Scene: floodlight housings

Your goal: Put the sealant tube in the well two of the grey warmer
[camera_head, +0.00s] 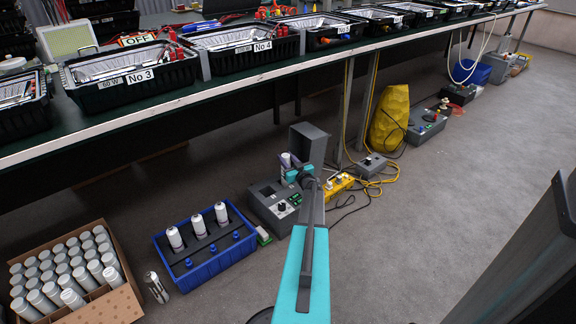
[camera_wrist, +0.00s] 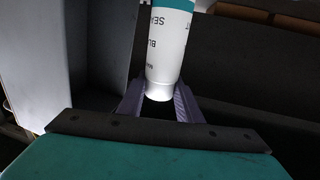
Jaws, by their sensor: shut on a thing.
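My gripper (camera_head: 296,174) is at the grey warmer (camera_head: 266,208), just in front of its raised grey lid (camera_head: 309,138). In the wrist view my gripper (camera_wrist: 158,105) is shut on the sealant tube (camera_wrist: 166,55), white with dark lettering and a teal band at the top edge of the picture. The tube (camera_head: 286,160) shows small in the head view, partly hidden by the gripper. The warmer has a display and a dark knob on its front. My arm and gripper hide its wells, so I cannot tell which well the tube is over or in.
A blue crate (camera_head: 205,262) with white tubes stands left of the warmer, and a cardboard box (camera_head: 112,306) of grey-capped tubes is farther left. A yellow power strip (camera_head: 338,186) and cables lie to the right. The bench (camera_head: 150,112) runs behind.

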